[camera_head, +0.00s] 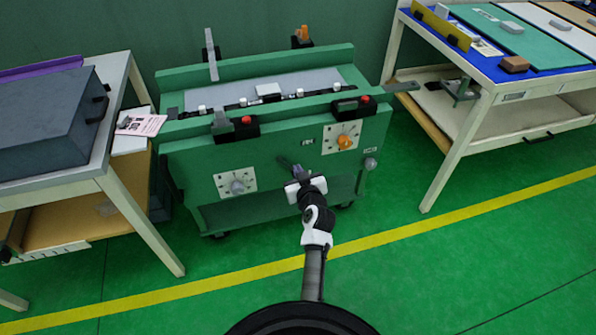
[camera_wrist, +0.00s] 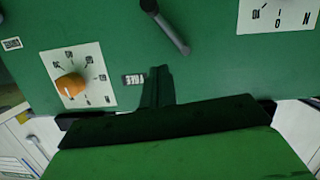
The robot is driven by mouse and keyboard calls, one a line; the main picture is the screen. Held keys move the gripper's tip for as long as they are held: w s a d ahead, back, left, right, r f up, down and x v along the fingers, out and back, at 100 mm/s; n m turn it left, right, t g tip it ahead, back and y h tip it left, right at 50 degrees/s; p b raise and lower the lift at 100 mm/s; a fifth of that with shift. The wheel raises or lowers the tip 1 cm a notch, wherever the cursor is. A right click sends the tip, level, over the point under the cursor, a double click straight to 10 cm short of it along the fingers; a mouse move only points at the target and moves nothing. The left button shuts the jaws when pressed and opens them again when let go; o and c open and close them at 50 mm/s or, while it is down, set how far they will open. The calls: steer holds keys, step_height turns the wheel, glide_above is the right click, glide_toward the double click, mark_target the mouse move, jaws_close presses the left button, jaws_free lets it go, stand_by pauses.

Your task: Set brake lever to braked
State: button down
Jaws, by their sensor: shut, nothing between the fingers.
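The green machine (camera_head: 280,185) stands against the wall with its front panel facing me. A short dark grey lever (camera_head: 285,162) sticks out of the panel between two dial plates. It looks like the brake lever, and it also shows at the top of the wrist view (camera_wrist: 168,30), partly cut off. A small label (camera_wrist: 133,80) is on the panel near it; I cannot read it surely. My gripper (camera_head: 299,171) is shut and empty, close in front of the panel by the lever. In the wrist view its fingers (camera_wrist: 158,86) appear apart from the lever.
The panel also has an orange knob (camera_head: 345,142), a grey knob (camera_head: 237,186) and a small round grey knob (camera_head: 370,164). Red buttons (camera_head: 246,120) sit on the rail above. Tables flank the machine, the left one bearing a grey case (camera_head: 50,120). The floor in front is clear.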

steer(key=v, duration=0.7)
steer(key=shift+s+f+b, duration=0.2)
steer(key=shift+b, duration=0.2)
